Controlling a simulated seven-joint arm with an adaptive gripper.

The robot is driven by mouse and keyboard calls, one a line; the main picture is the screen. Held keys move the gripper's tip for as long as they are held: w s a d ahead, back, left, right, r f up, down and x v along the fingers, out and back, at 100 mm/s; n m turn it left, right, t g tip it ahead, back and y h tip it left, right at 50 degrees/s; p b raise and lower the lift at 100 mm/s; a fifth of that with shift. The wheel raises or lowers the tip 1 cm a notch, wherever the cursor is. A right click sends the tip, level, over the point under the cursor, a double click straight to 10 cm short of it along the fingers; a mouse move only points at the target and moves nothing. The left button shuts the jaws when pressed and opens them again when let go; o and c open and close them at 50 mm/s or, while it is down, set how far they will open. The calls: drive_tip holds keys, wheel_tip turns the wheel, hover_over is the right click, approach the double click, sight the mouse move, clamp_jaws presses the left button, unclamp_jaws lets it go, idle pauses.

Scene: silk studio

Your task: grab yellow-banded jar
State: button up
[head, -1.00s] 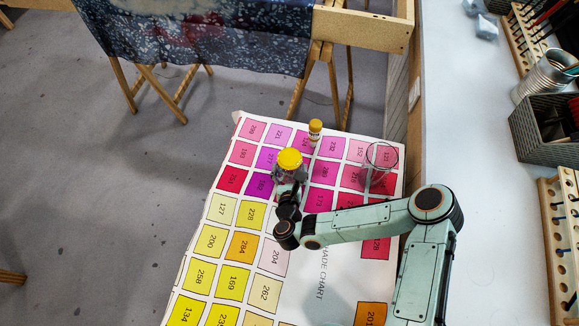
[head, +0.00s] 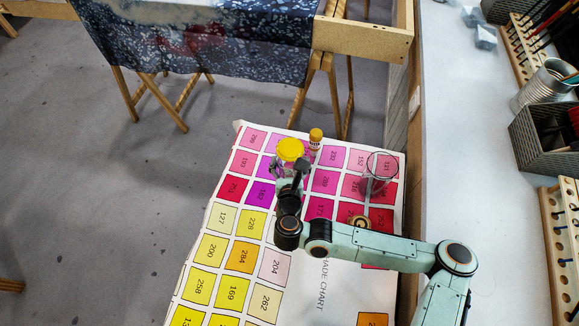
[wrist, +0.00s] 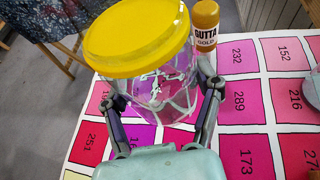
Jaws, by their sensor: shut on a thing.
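A clear glass jar with a yellow lid (head: 290,150) is at the far part of the shade chart. In the wrist view the jar (wrist: 158,92) fills the space between my fingers, with pale lines on its glass. My gripper (head: 293,178) is shut on the jar's sides below the lid. In the wrist view my gripper (wrist: 166,96) has one finger on each side of the glass. The jar appears raised off the chart; its base is hidden.
A small yellow-capped gutta bottle (head: 315,139) stands close to the jar's right; its label shows in the wrist view (wrist: 205,34). An empty clear glass (head: 378,175) stands farther right. A small round wooden item (head: 360,222) lies beside my arm. A side counter (head: 455,160) runs along the right.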

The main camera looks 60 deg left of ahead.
drive_tip(key=shift+r, duration=1.05)
